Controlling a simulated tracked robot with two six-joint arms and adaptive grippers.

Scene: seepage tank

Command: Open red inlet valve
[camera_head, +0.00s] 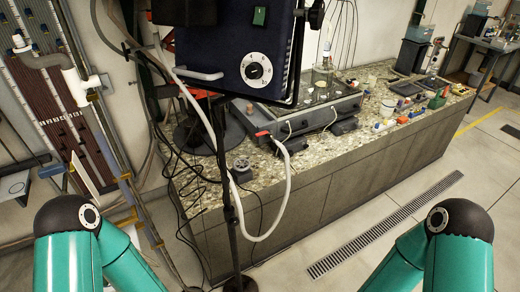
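A small red part (262,133), possibly a valve handle, sits by the upper end of a white hose (289,180) at the left front of the bench. I cannot tell from here whether it is the inlet valve or whether it is open. Another red piece (202,93) shows under the dark blue box (235,50), partly hidden. My teal arms stand at the lower left and lower right, with black joints. Neither of my grippers shows, and neither arm reaches the bench.
A long stone-topped bench (375,141) runs from the middle to the right, with glassware and small fittings on it. The blue box hangs in front of its left end. Black cables and a dark pole crowd the left. Pipes line the left wall.

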